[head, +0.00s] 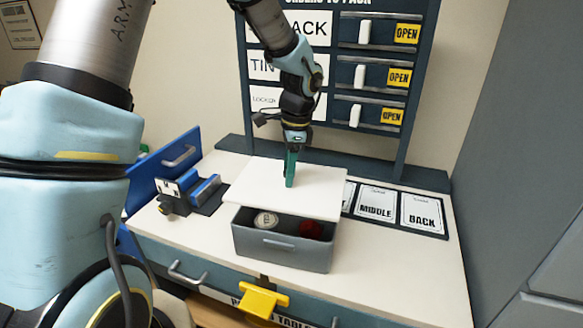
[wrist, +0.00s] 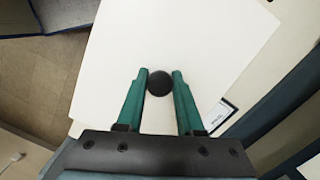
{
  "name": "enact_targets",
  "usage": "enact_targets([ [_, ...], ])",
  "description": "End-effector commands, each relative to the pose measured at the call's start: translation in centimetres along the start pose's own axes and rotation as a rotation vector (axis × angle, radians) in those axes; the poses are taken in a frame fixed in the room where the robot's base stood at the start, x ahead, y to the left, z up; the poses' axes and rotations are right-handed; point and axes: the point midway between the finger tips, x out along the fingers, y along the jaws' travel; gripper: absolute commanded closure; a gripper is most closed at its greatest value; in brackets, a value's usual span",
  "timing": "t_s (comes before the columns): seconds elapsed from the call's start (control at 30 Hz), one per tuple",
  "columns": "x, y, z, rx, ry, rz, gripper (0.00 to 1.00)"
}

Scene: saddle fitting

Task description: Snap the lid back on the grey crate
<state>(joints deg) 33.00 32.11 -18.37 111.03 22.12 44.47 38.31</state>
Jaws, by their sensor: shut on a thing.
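The grey crate (head: 282,254) stands on the table with its front side facing me. A white ball-like thing and a red one show inside it through the open front. The white lid (head: 262,187) is above the crate, set toward the back, and leaves the front of the crate uncovered. I cannot tell whether its rear edge touches the crate. My gripper (head: 290,170) points down at the lid and is shut on its dark round knob (wrist: 159,83). In the wrist view the green fingers stand on either side of the knob, and the lid (wrist: 180,40) fills most of the picture.
A blue and black fixture (head: 190,193) stands on the table left of the crate. Cards marked MIDDLE and BACK (head: 420,212) lie on a dark mat at the right. A board with OPEN tags (head: 400,77) rises behind. A yellow part (head: 262,300) sticks out at the table's front.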

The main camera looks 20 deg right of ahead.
Motion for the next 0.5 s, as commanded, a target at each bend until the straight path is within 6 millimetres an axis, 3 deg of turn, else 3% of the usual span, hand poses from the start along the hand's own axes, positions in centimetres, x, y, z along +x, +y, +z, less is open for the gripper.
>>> enact_targets([
  [0.5, 4.4, 0.1, -0.5, 0.000, 0.000, 0.001, 1.00],
])
